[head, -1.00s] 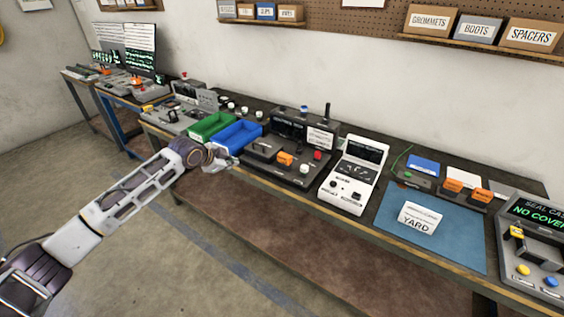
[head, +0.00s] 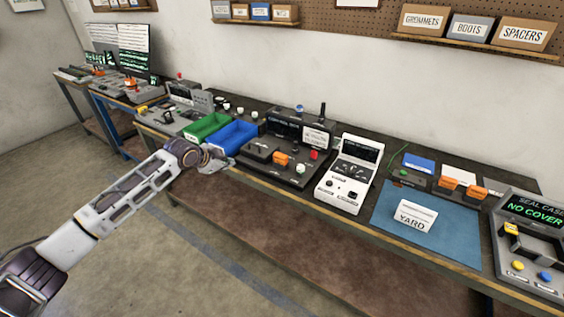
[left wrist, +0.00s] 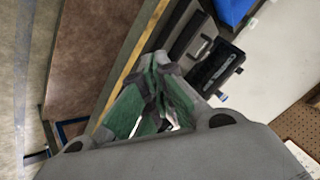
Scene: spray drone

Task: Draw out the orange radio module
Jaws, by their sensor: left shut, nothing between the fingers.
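I cannot tell by look which is the radio module. My left gripper (head: 222,165) is shut and empty at the bench's front edge, by the blue bin and left of the black console. In the left wrist view its green-padded fingers (left wrist: 158,100) come together, with no orange thing between them. My right gripper is not in view.
A green bin (head: 204,125) and a blue bin (head: 232,135) stand left of the console. A white tester (head: 348,175) stands right of it. A blue mat (head: 445,240) bears a YARD card (head: 415,215). A seal station (head: 530,245) is at far right.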

